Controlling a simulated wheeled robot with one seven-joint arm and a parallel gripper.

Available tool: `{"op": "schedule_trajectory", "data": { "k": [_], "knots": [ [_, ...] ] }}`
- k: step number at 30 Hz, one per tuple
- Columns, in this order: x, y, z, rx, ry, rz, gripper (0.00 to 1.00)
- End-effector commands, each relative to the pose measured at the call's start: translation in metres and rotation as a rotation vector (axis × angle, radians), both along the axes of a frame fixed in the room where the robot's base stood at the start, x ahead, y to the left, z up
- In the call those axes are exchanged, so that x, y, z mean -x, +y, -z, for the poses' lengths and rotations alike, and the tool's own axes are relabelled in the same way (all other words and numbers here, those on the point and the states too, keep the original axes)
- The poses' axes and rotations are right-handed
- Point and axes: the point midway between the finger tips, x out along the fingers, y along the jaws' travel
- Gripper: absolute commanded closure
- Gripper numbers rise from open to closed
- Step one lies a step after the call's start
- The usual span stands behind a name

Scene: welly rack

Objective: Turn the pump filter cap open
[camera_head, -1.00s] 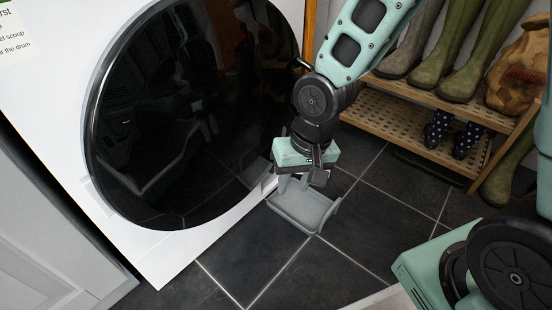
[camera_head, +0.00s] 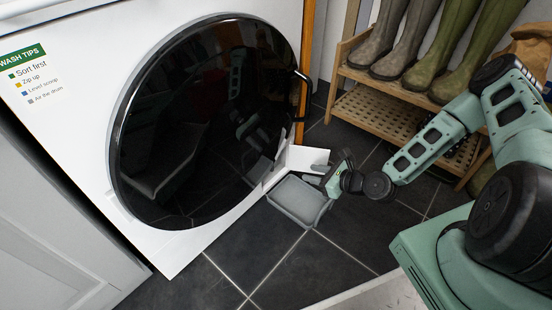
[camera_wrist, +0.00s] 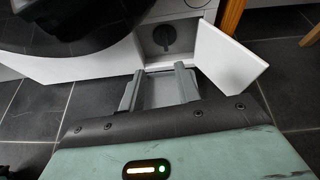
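The pump filter cap (camera_wrist: 163,37) is a dark round knob in a square recess low on the white washing machine (camera_wrist: 85,66). It shows in the wrist view; I cannot make it out in the head view. The white flap (camera_wrist: 229,60) beside the recess stands open to the right, and also shows in the head view (camera_head: 309,158). My gripper (camera_wrist: 159,70) has its two grey fingers apart, with nothing between their tips, pointing toward the recess and short of the cap. In the head view, my gripper (camera_head: 317,175) is low, just right of the machine.
A grey shallow tray (camera_head: 297,201) lies on the dark tiled floor below the recess, under my fingers. A wooden rack (camera_head: 375,112) with several boots stands at the back right. A wooden post (camera_head: 306,75) rises beside the machine.

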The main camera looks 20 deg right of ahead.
Motion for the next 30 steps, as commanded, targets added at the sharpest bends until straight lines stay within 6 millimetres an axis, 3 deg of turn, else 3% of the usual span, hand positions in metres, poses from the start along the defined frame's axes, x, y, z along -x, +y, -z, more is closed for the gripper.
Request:
{"op": "schedule_trajectory", "data": {
  "k": [8, 30],
  "knots": [
    [-0.011, 0.002, 0.008, -0.073, -0.002, 0.064, 0.67],
    [-0.125, 0.068, 0.063, -0.068, -0.002, 0.062, 0.67]
  ]
}}
